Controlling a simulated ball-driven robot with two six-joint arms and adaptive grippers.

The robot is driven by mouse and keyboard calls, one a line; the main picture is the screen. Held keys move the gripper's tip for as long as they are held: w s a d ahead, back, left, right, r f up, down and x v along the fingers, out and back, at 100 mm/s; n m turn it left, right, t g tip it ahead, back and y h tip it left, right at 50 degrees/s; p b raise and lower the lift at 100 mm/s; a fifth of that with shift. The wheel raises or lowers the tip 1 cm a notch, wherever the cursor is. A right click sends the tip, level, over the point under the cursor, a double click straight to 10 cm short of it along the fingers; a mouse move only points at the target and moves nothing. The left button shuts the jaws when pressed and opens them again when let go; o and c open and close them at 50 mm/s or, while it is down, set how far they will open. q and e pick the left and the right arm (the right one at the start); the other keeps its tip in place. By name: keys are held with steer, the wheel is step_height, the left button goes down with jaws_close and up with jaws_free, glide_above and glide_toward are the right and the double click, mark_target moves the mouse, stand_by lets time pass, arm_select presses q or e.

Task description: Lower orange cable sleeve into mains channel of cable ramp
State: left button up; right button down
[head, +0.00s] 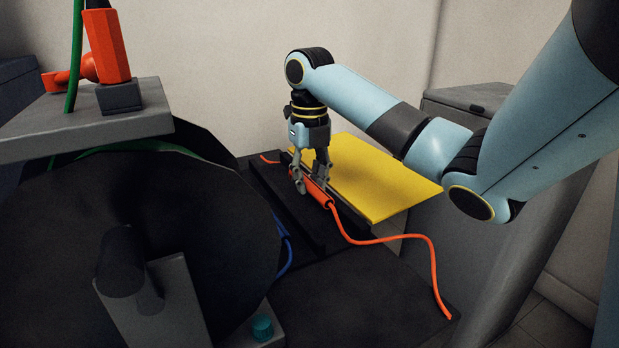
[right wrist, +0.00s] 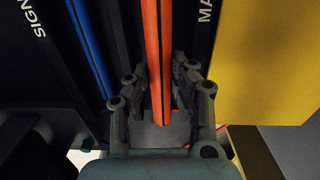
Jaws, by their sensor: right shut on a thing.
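The orange cable sleeve (head: 318,192) is a thick orange tube with a thinner orange cable (head: 380,241) trailing from its near end. My right gripper (head: 310,182) points down and is shut on the sleeve; the right wrist view shows the sleeve (right wrist: 152,50) between its fingers (right wrist: 160,80). The black cable ramp (head: 268,178) lies below, its yellow lid (head: 370,180) open to the right. In the right wrist view, the sleeve lines up beside the partly hidden "MA" lettering (right wrist: 205,10). I cannot tell whether it touches the channel floor. My left gripper is out of view.
A blue cable (right wrist: 92,50) runs along the ramp near the "SIGN" lettering. A large black reel (head: 60,240) stands at the left, close to the ramp. A grey shelf (head: 60,130) above it bears an orange-red object (head: 107,45) and a green cable (head: 75,60).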

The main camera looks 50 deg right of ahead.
mark_target(310, 211)
steer(key=shift+f+b, duration=1.1)
steer(key=shift+f, duration=1.45)
stand_by(1.2)
steer(key=c, duration=1.1)
jaws_free()
step_height(310, 211, up, 8)
steer(key=shift+f, duration=0.25)
